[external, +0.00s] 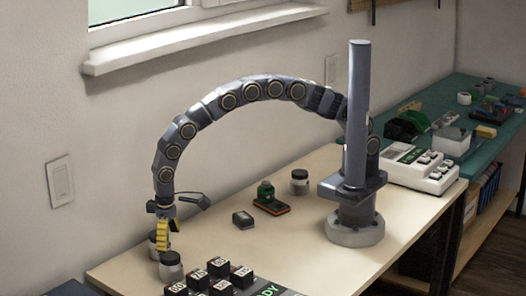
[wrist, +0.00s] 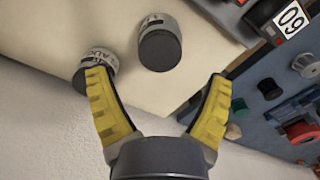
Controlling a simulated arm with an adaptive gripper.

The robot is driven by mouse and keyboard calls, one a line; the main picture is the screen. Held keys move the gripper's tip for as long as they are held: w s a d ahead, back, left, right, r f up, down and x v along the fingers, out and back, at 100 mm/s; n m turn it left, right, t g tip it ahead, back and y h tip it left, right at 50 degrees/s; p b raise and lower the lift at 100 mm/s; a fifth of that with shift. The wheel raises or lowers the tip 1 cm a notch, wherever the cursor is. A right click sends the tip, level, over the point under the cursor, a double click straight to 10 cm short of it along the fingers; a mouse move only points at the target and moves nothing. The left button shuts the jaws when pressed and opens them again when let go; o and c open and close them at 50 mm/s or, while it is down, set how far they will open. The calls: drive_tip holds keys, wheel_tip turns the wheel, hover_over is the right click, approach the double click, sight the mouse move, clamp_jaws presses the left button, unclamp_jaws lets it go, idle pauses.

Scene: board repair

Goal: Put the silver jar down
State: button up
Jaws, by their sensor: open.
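Two silver-grey jars with dark lids stand at the left end of the table. One jar (external: 171,267) is nearer the external camera; the other (external: 153,244) is partly hidden behind my gripper. I cannot tell which one the task means. My gripper (external: 163,238) points down beside them, its yellow fingers spread. In the wrist view my gripper (wrist: 157,80) is open with nothing between the fingertips. One jar (wrist: 101,59) is partly covered by the left finger; I cannot tell if they touch. The other jar (wrist: 158,46) lies beyond the gap between the fingers.
Black labelled blocks (external: 210,275) sit at the table's front. A small dark block (external: 242,219), a green-topped item on a small board (external: 270,206) and another jar (external: 299,182) stand farther back. A white device (external: 420,168) is at the right.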

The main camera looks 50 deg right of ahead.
sight(170, 255)
wheel_tip(170, 255, up, 7)
drive_tip(key=w+d+r+m, duration=0.15)
drive_tip(key=d+r, duration=0.25)
drive_tip(key=d, duration=0.6)
drive_tip(key=w+d+r, duration=0.2)
drive_tip(key=d+r, duration=0.3)
drive_tip(key=d, duration=0.4)
drive_tip(key=w+d+r+m, duration=0.15)
drive_tip(key=d+r, duration=0.25)
drive_tip(key=d, duration=0.6)
drive_tip(key=s+d+r+m+g, duration=0.1)
drive_tip(key=s+d+m, duration=0.1)
drive_tip(key=s+d, duration=1.5)
drive_tip(key=shift+s+d+g, duration=0.2)
drive_tip(key=shift+d+g, duration=0.1)
drive_tip(key=shift+d, duration=0.3)
drive_tip(key=shift+a, duration=0.1)
